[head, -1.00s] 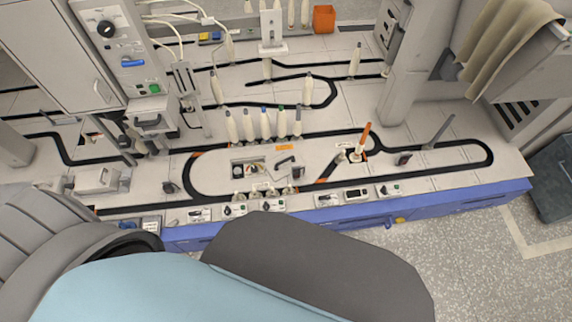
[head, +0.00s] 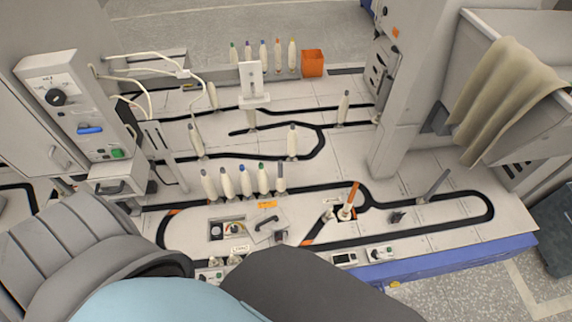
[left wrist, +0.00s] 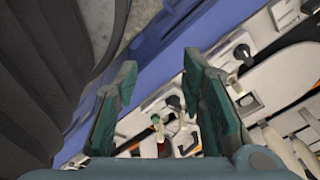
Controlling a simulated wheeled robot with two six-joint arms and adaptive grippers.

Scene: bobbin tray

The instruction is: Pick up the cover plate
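The cover plate (head: 267,223) is a light grey plate with a dark bar handle. In the head view it lies on the machine deck, just right of a recess (head: 228,230) holding small round parts. My left gripper (left wrist: 158,95) is open in the left wrist view, with nothing between its teal fingers; it hangs above the front edge of the deck. I cannot surely pick out the plate in that view. Neither gripper shows in the head view, where my arm links cover the bottom. My right gripper is not in view.
Several white bobbins (head: 246,181) stand in a row behind the plate. An orange lever (head: 351,196) rises to its right. A control box (head: 82,110) stands at the left and a grey column (head: 401,130) at the right. An orange bin (head: 312,63) sits at the back.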

